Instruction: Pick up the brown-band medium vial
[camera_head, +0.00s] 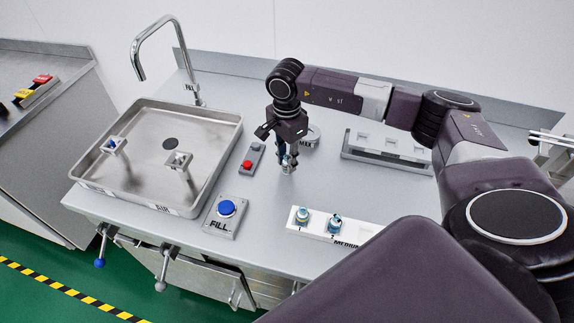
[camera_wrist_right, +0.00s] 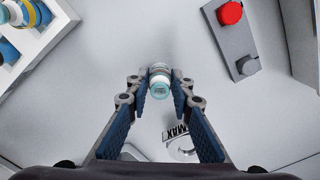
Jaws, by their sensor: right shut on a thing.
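My right gripper (camera_head: 288,163) is above the middle of the steel worktop, pointing down, with its fingers shut on a small vial (camera_wrist_right: 160,83). In the right wrist view the vial sits between the fingertips (camera_wrist_right: 161,86), showing a pale teal and white end. Its band colour is too small to tell for sure. In the head view the held vial is mostly hidden by the fingers. The white rack marked MEDIUM (camera_head: 345,238) holds a vial with a yellow band (camera_head: 302,216) and a vial with blue and dark parts (camera_head: 334,224). My left gripper is not in view.
A sink tray (camera_head: 225,123) with two small stands is at left, under a tap (camera_head: 140,65). A blue FILL button (camera_head: 227,208), a red-button box (camera_head: 250,163) and a round MAX-marked device (camera_head: 313,137) are near. A long metal rack (camera_head: 365,152) stands behind right.

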